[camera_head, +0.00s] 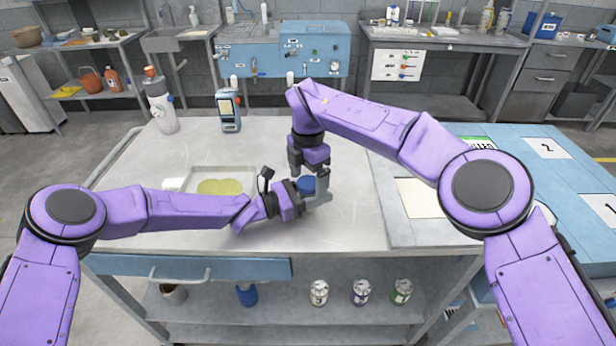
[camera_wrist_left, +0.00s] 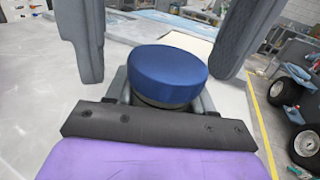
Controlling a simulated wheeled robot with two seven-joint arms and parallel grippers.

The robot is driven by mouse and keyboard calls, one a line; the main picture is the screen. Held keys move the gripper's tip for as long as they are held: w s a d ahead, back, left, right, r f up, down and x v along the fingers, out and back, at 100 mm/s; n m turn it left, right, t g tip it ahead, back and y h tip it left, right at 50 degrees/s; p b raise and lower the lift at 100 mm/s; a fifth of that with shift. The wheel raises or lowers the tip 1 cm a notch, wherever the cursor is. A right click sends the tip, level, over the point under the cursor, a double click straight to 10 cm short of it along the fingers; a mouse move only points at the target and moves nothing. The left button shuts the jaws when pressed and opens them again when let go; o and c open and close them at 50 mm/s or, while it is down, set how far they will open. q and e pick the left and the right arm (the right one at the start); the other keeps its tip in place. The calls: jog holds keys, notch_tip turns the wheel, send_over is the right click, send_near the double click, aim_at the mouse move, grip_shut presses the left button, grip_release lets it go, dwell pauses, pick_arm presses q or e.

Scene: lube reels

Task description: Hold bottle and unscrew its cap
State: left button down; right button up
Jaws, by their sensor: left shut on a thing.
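The bottle's round blue cap (camera_head: 306,184) shows over the steel table, among my two grippers. In the left wrist view the cap (camera_wrist_left: 168,72) is seen from close up, sitting on a dark neck; the rest of the bottle is hidden. My left gripper (camera_head: 314,198) reaches in from the left, low over the table, and is shut on the bottle below the cap. My right gripper (camera_head: 308,176) points down from above at the cap. In the left wrist view its two grey fingers hang on either side of the cap, spread apart, with gaps to it.
A shallow tray (camera_head: 250,178) with a yellow-green patch lies left of the grippers. A white bottle (camera_head: 161,104) and a handheld device (camera_head: 230,110) stand at the table's back left. Several cans sit on the shelf (camera_head: 280,320) below. A blue surface (camera_head: 500,150) is at right.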

notch_tip(320, 180, up, 5)
jog(key=shift+f, duration=0.1)
jog(key=shift+c, duration=0.2)
notch_tip(320, 180, up, 3)
jog(key=m, duration=0.3)
notch_tip(320, 180, down, 8)
jog(key=shift+r, duration=0.1)
jog(key=c, duration=1.3)
jog(key=shift+o, duration=0.2)
jog(key=n, duration=0.6)
